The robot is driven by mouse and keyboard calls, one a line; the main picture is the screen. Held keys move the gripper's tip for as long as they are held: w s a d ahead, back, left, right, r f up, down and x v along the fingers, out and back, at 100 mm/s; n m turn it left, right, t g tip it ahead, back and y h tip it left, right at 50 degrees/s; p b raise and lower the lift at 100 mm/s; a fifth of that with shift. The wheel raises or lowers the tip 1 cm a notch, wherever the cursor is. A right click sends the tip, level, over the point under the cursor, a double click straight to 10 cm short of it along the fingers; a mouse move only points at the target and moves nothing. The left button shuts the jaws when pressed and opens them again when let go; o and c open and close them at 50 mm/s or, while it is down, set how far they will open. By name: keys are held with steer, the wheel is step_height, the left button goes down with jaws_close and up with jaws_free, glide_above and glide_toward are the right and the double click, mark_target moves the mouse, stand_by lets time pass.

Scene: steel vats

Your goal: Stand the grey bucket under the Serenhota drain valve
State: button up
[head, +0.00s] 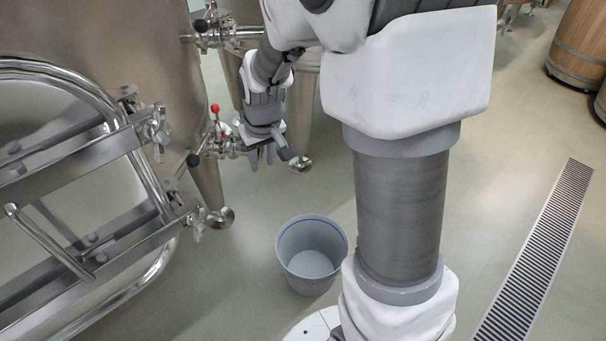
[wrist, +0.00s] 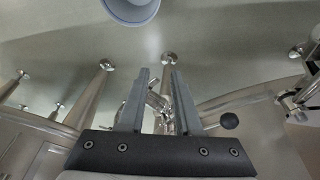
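The grey bucket (head: 311,256) stands upright and empty on the floor, in front of the steel vat. In the wrist view, part of it (wrist: 130,10) shows at the top edge. A drain valve (head: 222,143) with a red-tipped handle and a black knob sticks out low from the vat; no name is readable. My gripper (head: 271,157) hangs beside the valve's outlet, above and left of the bucket, apart from the bucket. In the wrist view, my gripper (wrist: 158,75) is open. A metal fitting (wrist: 158,102) shows between the fingers; whether they touch it is unclear.
The steel vat (head: 100,40) with its manway frame (head: 130,150) fills the left. A second valve (head: 205,28) sits higher up. Vat legs (head: 208,185) stand near the bucket. A floor drain grate (head: 535,255) and wooden barrels (head: 578,45) are at right. Floor around the bucket is clear.

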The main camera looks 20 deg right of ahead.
steer(key=s+r+t, duration=0.1)
steer(key=s+r, duration=0.6)
steer(key=s, duration=0.3)
steer(key=s+r+m+t, duration=0.1)
steer(key=s+r, duration=0.6)
steer(key=s, duration=0.4)
steer(key=shift+d+r, duration=0.3)
steer(key=shift+r, duration=0.15)
step_height(320, 180, up, 24)
steer(key=p, duration=2.4)
steer(key=shift+f, duration=0.2)
steer(key=shift+w+a, duration=0.1)
